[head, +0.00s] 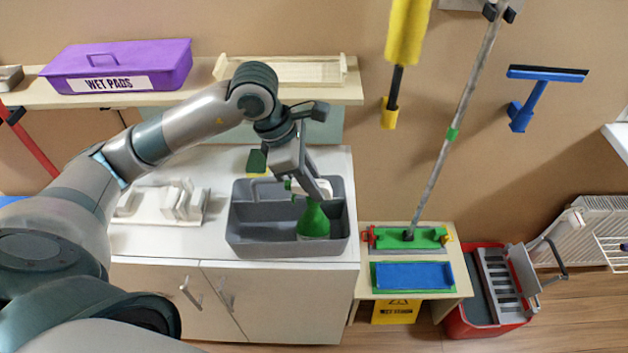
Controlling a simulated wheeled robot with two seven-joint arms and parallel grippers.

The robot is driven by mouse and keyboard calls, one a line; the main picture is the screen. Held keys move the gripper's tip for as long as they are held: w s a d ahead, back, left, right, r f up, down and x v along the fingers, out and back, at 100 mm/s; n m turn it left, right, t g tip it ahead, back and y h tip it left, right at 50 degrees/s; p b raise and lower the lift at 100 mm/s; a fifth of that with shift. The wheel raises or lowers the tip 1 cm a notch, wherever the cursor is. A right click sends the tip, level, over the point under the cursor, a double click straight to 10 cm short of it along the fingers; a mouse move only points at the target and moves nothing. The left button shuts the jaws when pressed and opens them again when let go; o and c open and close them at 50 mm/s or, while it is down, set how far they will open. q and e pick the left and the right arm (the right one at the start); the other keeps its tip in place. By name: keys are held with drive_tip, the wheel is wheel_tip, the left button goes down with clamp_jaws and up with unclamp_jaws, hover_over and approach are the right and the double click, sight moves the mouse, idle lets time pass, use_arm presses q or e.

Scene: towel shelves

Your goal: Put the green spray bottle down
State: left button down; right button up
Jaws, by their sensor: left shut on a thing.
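The green spray bottle (314,221) is upright at the right side of the grey caddy (272,245), within its walls. I cannot tell if its base touches the caddy floor. My left gripper (302,187) reaches down from above and is shut on the bottle near its top. The gripper hides part of the bottle's head. The caddy stands on the white cabinet top (200,236) and has a raised grey handle and divider. My right gripper is not in view.
A white rack (170,203) stands left of the caddy. A shelf above holds a purple "WET PADS" box (119,70) and a wooden tray (285,71). A low table (450,281) with green and blue pads and a red bucket (475,312) are at the right.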

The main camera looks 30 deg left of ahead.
use_arm(q)
drive_tip(key=shift+f, duration=0.1)
drive_tip(key=c, duration=1.6)
unclamp_jaws()
drive_tip(key=shift+r, duration=0.25)
drive_tip(key=shift+a+r, duration=0.1)
drive_tip(key=shift+r, duration=0.1)
drive_tip(key=b+v, duration=0.3)
drive_tip(key=v, duration=0.8)
drive_tip(key=shift+s+a+r, duration=0.1)
drive_tip(key=shift+r, duration=0.05)
